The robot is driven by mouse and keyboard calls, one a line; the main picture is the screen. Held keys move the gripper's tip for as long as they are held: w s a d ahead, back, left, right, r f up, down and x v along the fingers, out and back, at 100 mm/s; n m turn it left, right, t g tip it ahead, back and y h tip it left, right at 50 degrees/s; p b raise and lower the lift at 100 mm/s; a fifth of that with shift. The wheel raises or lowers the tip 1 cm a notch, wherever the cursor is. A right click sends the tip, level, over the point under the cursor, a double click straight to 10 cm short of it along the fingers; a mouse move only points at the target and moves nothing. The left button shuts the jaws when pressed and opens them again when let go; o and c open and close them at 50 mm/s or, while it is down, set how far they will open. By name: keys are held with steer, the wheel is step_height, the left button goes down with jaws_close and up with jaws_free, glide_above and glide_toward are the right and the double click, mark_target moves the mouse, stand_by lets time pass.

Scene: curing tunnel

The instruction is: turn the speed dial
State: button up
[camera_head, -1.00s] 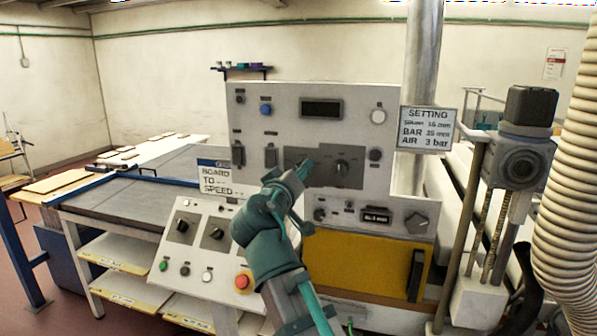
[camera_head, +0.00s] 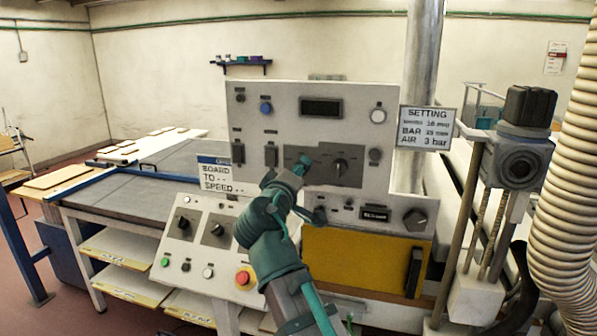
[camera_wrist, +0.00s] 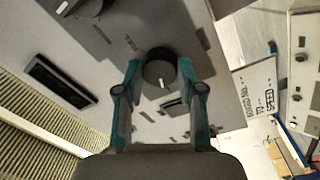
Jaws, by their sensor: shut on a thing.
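My gripper (camera_wrist: 160,80) has its two teal fingers on either side of a round black dial (camera_wrist: 160,72) in the wrist view and is shut on it. The dial has a white pointer mark on its face. In the head view my gripper (camera_head: 300,165) reaches the left part of the dark grey plate (camera_head: 322,178) on the upright control panel. There the held dial is hidden behind the fingers. A second black dial (camera_head: 341,166) sits just right of my gripper on the same plate. The small labels are too blurred to read.
A sloped console (camera_head: 195,258) with two dials and a red button (camera_head: 243,279) stands lower left, close to my arm. A sign (camera_head: 215,175) reading "BOARD TO SPEED" stands above it. A motor column (camera_head: 522,165) and ribbed hose (camera_head: 560,220) are at right.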

steer(key=o, duration=1.1)
steer(key=shift+o, duration=0.2)
steer(key=v, duration=1.2)
steer(key=shift+a, duration=0.1)
